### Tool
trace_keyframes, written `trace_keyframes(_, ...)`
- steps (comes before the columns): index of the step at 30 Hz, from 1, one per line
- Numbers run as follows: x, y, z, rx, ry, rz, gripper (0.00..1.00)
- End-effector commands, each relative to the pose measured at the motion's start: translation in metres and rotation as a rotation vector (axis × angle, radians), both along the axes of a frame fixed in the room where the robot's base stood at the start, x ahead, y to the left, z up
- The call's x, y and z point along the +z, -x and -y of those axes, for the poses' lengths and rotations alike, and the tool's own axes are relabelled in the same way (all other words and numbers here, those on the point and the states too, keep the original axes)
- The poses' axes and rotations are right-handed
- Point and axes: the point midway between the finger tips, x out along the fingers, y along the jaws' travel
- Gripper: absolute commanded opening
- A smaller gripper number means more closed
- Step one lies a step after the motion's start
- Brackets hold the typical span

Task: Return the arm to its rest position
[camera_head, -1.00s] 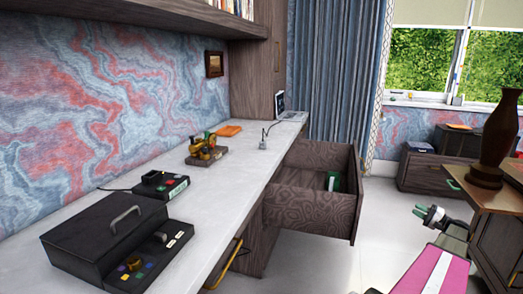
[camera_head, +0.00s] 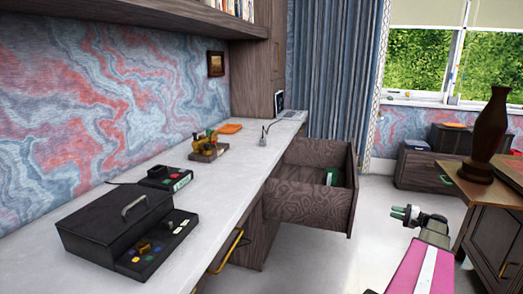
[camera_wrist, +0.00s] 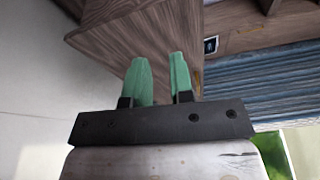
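My gripper (camera_head: 405,214) shows at the lower right of the head view, in front of the wooden cabinet and clear of the desk. It has green fingers on a dark mount, at the end of my pink and white arm. In the wrist view my gripper (camera_wrist: 160,80) has its two green fingers apart, with a gap between them and nothing held. The fingers touch nothing that I can see.
A drawer (camera_head: 310,195) stands pulled out from the desk (camera_head: 215,185), with a green item (camera_head: 331,176) inside. A wooden cabinet (camera_head: 475,215) with a brown vase (camera_head: 486,135) stands at the right. The floor (camera_head: 375,225) between drawer and cabinet is clear.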

Motion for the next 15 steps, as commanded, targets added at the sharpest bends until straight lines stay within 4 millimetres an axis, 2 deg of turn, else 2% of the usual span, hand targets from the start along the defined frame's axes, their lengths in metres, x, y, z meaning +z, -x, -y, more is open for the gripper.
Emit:
trace_keyframes(1, -0.002, 0.0, -0.019, 0.018, 0.019, -0.021, 0.22)
trace_keyframes(5, -0.012, -0.001, -0.066, 0.068, 0.091, -0.093, 0.22)
trace_keyframes(8, -0.023, 0.002, -0.115, 0.121, 0.174, -0.163, 0.22)
trace_keyframes(12, -0.04, 0.013, -0.184, 0.201, 0.319, -0.264, 0.22)
trace_keyframes(15, -0.051, 0.026, -0.228, 0.255, 0.43, -0.324, 0.22)
